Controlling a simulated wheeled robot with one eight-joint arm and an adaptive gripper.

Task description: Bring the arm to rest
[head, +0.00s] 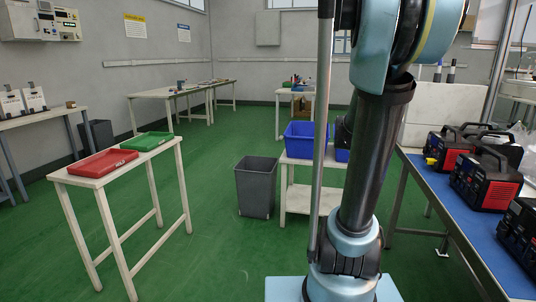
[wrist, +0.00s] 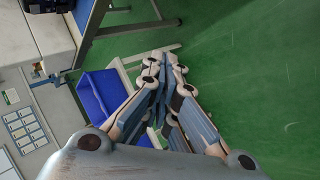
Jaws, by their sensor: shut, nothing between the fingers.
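My arm stands upright at the right of centre in the head view, its upper part cut off by the top edge. My gripper (wrist: 165,75) shows in the wrist view with its fingers together and nothing between them. It hangs over the green floor, and a blue bin (wrist: 98,98) appears to the left of the fingers. My gripper is outside the head view.
A narrow table with a red tray (head: 102,163) and a green tray (head: 147,141) stands at left. A grey bin (head: 256,187) is on the floor near a low table with a blue bin (head: 301,136). A blue-topped bench (head: 450,205) holds several red-black machines at right.

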